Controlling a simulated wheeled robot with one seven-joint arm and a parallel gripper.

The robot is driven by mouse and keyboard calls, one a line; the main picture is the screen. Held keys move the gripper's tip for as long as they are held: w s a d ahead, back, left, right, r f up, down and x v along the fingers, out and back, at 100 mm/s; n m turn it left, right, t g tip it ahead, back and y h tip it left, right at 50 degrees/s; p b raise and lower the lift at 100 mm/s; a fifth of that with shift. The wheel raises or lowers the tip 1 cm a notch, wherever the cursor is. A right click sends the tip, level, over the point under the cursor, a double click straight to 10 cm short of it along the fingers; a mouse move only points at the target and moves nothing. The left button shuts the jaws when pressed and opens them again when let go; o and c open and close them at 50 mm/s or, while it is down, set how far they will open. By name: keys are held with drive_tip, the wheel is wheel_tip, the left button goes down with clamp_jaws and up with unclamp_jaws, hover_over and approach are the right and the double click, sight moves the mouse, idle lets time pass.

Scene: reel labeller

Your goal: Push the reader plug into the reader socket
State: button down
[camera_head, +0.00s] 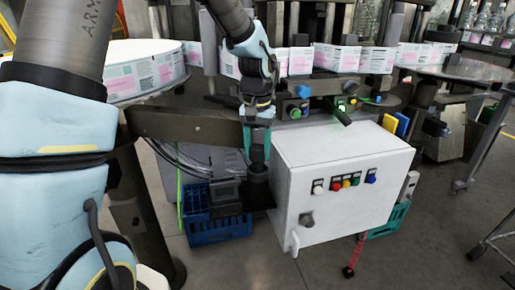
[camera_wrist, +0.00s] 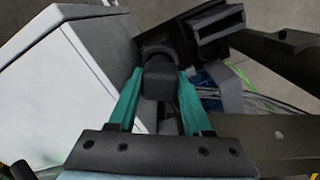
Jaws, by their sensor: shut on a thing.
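In the head view my gripper (camera_head: 258,138) is beside the cabinet's left edge, pointing down. Dark rounded and boxy parts (camera_wrist: 215,28) lie just beyond the plug in the wrist view. I cannot tell which of them is the reader socket, or whether the plug touches it.
The white cabinet (camera_head: 345,195) with coloured buttons stands right of my gripper. A blue crate (camera_head: 215,228) is on the floor below left. A dark horizontal bar (camera_head: 185,127) and cables run close to the left. Labelled cartons (camera_head: 335,58) line the conveyor behind.

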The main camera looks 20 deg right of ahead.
drive_tip(key=shift+f+b, duration=0.45)
drive_tip(key=shift+f, duration=0.4)
drive_tip(key=shift+f, duration=0.4)
idle(1.3)
drive_tip(key=shift+c, duration=1.3)
unclamp_jaws()
wheel_tip(320, 180, up, 11)
drive_tip(key=shift+f+b, duration=0.1)
drive_tip(key=shift+b, duration=0.4)
